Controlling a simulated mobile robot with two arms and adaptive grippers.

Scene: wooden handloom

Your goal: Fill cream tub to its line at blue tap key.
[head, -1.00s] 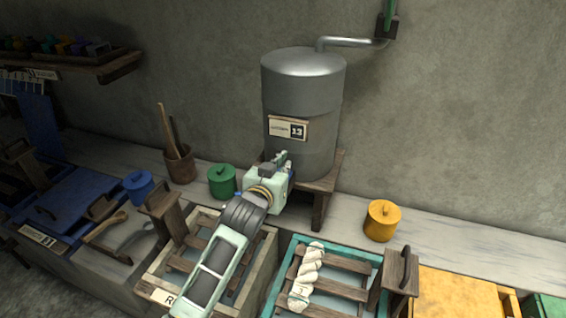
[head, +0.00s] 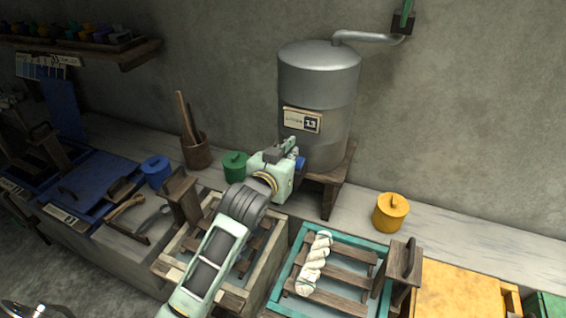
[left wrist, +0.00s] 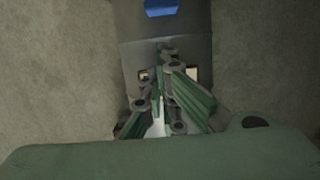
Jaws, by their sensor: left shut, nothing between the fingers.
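The cream tub (head: 262,273) is the pale wooden-framed vat with slats across its top, below the grey tank (head: 318,85). My left arm crosses over it and hides part of it. I cannot make out its fill line or liquid level. The blue tap key (head: 301,163) shows low on the tank front, just right of my left gripper (head: 291,145). It also shows in the left wrist view (left wrist: 161,8) at the top edge, apart from the fingertips (left wrist: 165,55). My left gripper is shut and empty, in front of the tank. My right gripper is not visible.
A teal tub (head: 283,277) with a white yarn skein (head: 314,263) stands to the right, beside a yellow tub (head: 455,290).

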